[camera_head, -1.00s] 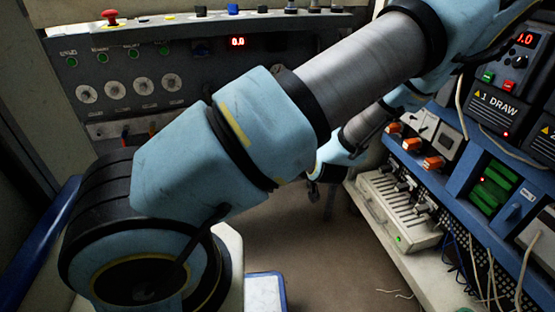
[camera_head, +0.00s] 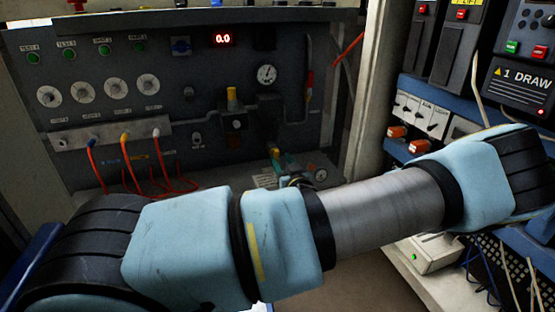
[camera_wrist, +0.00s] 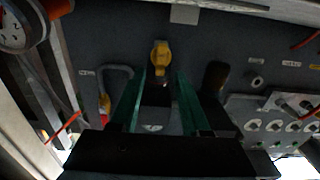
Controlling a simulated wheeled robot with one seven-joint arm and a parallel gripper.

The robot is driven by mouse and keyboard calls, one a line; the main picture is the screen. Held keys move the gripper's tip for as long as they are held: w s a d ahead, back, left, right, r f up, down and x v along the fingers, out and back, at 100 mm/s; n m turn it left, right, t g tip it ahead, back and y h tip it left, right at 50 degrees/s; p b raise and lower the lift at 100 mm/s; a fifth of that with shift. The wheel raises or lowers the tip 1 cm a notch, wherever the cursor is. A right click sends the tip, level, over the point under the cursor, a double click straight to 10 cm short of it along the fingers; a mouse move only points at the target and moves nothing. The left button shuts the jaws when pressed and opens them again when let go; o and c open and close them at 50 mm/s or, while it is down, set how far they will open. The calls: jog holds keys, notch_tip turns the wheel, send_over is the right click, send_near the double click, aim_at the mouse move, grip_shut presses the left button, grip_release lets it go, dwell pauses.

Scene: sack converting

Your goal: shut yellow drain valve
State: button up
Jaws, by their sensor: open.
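The yellow drain valve handle (camera_wrist: 160,57) stands out from the dark panel in the wrist view, roughly upright in the picture. My gripper (camera_wrist: 162,75) is open, with its two green fingers on either side of the handle's line and a gap to each. I cannot tell whether the fingertips reach around the handle or stop short of it. In the head view a small yellow part (camera_head: 275,153), likely the same handle, shows low on the panel beside my green fingers (camera_head: 283,161). My arm hides the area below.
A gauge (camera_head: 321,175) sits close right of my gripper. Red-cabled jacks (camera_head: 125,137) are at left. A red-handled pipe (camera_head: 310,83) is at right, near the cabinet post.

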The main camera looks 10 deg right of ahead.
aim_at(277, 154)
jog(key=shift+w+a+b, duration=0.15)
jog(key=shift+w+b, duration=0.05)
jog(key=shift+w, duration=0.7)
jog(key=shift+w+a+b, duration=0.1)
jog(key=shift+w+b, duration=0.05)
jog(key=shift+w, duration=0.75)
grip_shut()
